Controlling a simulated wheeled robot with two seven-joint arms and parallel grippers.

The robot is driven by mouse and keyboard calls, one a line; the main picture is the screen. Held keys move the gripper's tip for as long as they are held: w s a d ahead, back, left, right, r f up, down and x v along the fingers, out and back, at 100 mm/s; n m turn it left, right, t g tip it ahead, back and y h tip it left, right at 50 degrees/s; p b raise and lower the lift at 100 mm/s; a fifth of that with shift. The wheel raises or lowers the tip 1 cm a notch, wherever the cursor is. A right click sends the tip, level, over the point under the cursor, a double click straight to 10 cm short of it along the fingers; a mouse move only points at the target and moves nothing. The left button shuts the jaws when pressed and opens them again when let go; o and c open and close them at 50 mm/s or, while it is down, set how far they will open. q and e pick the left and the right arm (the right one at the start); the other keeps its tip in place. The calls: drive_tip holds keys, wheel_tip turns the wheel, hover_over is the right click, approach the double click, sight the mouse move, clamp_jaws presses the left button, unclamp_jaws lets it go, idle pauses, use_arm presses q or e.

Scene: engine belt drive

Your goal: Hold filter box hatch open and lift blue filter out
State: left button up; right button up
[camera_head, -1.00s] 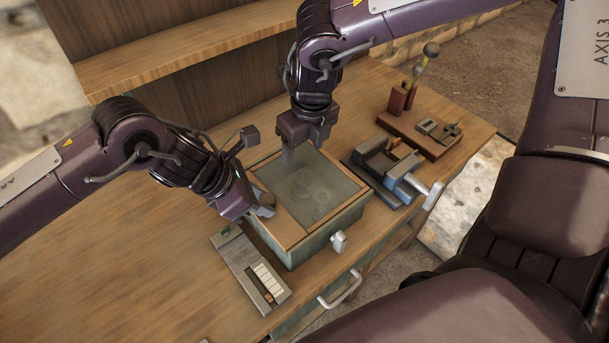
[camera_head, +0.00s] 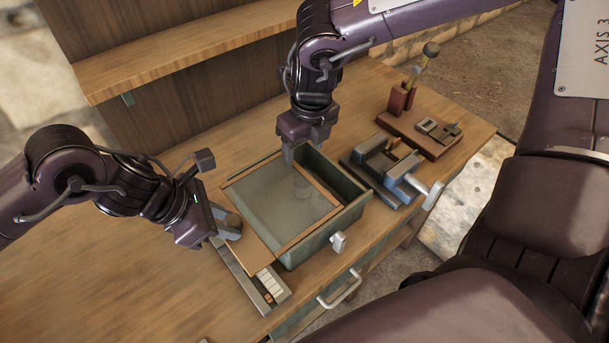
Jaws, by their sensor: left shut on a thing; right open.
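The filter box (camera_head: 335,228) is a grey-green box on the bench. Its hatch (camera_head: 256,252), a wood-framed glass panel, is slid left, so a strip of the box is open on the right. My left gripper (camera_head: 231,226) is shut on the hatch's left side; its exact grip is partly hidden. A pale round shape (camera_head: 303,186), perhaps the filter, shows dimly through the glass near the frame's right bar; no blue is clear. My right gripper (camera_head: 291,157) is open, pointing down at the box's back edge, with nothing seen in it.
A grey device with pale keys (camera_head: 268,287) lies partly under the hatch's overhang. A vise (camera_head: 395,170) and a wooden stand with a lever (camera_head: 423,130) are to the right. A shelf (camera_head: 190,50) stands behind. The bench at left is clear.

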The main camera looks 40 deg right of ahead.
sight(305, 171)
use_arm(q)
drive_tip(key=a, duration=0.7)
drive_tip(key=shift+s, duration=0.15)
use_arm(e)
drive_tip(key=shift+f, duration=5)
drive_tip(key=c, duration=0.8)
drive_tip(key=shift+r, duration=6.35)
drive_tip(key=shift+f, duration=0.1)
